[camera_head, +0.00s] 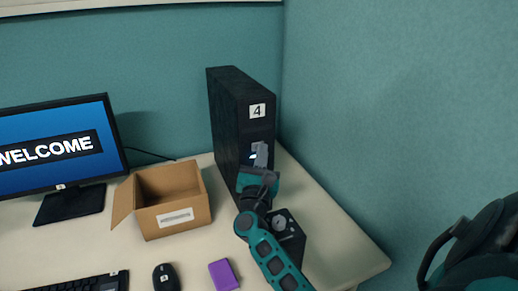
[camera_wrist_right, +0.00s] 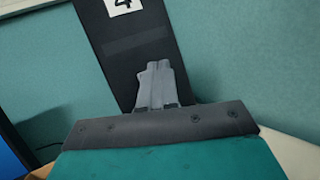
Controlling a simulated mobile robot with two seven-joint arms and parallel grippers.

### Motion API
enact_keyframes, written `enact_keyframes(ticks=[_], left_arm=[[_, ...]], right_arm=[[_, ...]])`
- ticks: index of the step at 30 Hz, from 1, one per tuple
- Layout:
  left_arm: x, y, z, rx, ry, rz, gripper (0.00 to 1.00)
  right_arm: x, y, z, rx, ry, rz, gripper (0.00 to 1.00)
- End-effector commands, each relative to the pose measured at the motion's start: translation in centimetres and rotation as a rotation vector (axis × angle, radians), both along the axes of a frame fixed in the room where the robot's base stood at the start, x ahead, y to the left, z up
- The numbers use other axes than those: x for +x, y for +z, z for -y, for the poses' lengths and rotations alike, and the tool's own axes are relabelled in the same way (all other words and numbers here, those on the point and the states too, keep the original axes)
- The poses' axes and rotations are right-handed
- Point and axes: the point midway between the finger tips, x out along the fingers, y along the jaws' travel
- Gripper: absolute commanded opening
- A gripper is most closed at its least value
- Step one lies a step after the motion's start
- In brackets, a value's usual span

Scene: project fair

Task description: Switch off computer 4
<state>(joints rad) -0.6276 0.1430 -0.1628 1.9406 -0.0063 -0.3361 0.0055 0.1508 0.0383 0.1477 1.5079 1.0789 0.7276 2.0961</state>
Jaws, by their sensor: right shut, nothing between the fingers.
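Computer 4 (camera_head: 238,108) is a tall black tower standing upright on the desk, with a white label "4" high on its front face. Its front (camera_wrist_right: 125,45) also fills the upper middle of the right wrist view. My right gripper (camera_head: 261,150) is shut and empty, with its fingertips in front of the tower's front face below the label. In the right wrist view the closed fingers (camera_wrist_right: 157,72) point at the front panel; I cannot tell if they touch it. The power button is not visible, perhaps behind the fingers. My left gripper is out of view.
A monitor (camera_head: 55,145) showing "WELCOME" stands at the left. An open cardboard box (camera_head: 175,205) sits left of the tower. A keyboard (camera_head: 90,284), a mouse (camera_head: 165,277) and a purple item (camera_head: 223,274) lie in front. Teal partition walls (camera_head: 400,110) close off the back and right.

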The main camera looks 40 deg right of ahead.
Motion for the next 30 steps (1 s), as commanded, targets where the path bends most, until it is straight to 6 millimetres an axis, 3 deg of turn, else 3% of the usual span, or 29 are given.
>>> enact_keyframes(ticks=[10, 21, 30], left_arm=[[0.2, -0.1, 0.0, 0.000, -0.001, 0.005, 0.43], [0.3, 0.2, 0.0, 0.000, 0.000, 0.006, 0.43], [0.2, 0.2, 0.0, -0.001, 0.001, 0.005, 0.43]], right_arm=[[0.2, 0.0, 0.0, 0.001, 0.000, 0.001, 0.00], [-1.4, 0.0, -0.5, 0.001, 0.000, 0.001, 0.00], [-1.5, 0.0, -0.5, 0.001, 0.000, 0.001, 0.00]])
